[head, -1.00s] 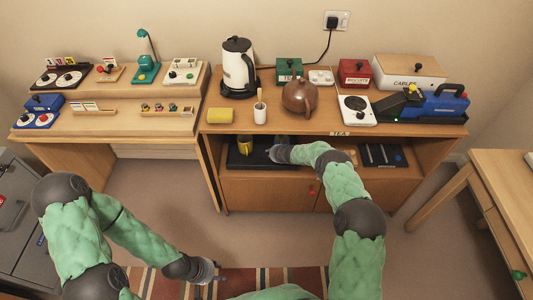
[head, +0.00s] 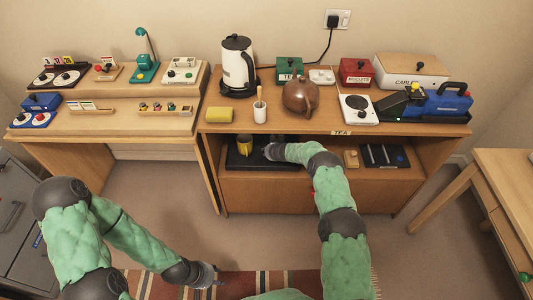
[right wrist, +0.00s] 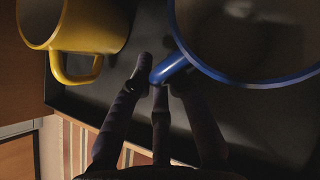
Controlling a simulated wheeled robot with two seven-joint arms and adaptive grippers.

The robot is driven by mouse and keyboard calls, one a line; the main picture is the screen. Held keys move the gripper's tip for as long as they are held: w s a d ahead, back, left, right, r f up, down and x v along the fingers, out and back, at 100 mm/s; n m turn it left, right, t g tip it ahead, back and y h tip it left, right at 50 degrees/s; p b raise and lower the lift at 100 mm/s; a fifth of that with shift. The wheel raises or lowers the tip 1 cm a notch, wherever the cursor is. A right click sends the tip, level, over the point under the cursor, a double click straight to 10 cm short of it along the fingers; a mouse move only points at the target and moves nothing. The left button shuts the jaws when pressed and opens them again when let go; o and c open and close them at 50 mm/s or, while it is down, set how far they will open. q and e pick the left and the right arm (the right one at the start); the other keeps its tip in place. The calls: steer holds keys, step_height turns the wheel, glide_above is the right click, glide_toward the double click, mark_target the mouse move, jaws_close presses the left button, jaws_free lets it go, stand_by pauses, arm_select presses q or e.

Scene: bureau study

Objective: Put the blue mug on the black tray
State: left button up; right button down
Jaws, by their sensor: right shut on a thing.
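The blue mug (right wrist: 215,75) shows in the right wrist view at the upper right, with a blue rim and a blue handle. My right gripper (right wrist: 158,78) is shut on its handle. In the head view my right gripper (head: 270,152) is inside the shelf, at the right part of the black tray (head: 234,161); the blue mug cannot be made out there. The tray also shows in the right wrist view (right wrist: 140,30) beneath the mug. I cannot tell whether the mug touches it. My left gripper (head: 214,274) is low over the rug, its opening unclear.
A yellow mug (head: 245,146) stands on the tray, left of my right gripper; it is close by in the right wrist view (right wrist: 85,30). The shelf lies under the cabinet top (head: 290,124). A dark flat case (head: 384,156) lies farther right.

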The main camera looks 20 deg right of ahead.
stand_by(0.3)
steer(key=c, duration=1.2)
jaws_free()
steer(key=shift+f, duration=0.1)
steer(key=shift+r, duration=0.25)
steer(key=shift+p+v, duration=0.55)
steer(key=shift+v, duration=0.4)
steer(key=shift+s+d+r+p, duration=0.1)
steer(key=shift+s+r+p, duration=0.25)
steer(key=shift+s+r, duration=0.15)
steer(key=p+v, duration=0.3)
steer(key=v, duration=0.5)
steer(key=shift+s, duration=0.25)
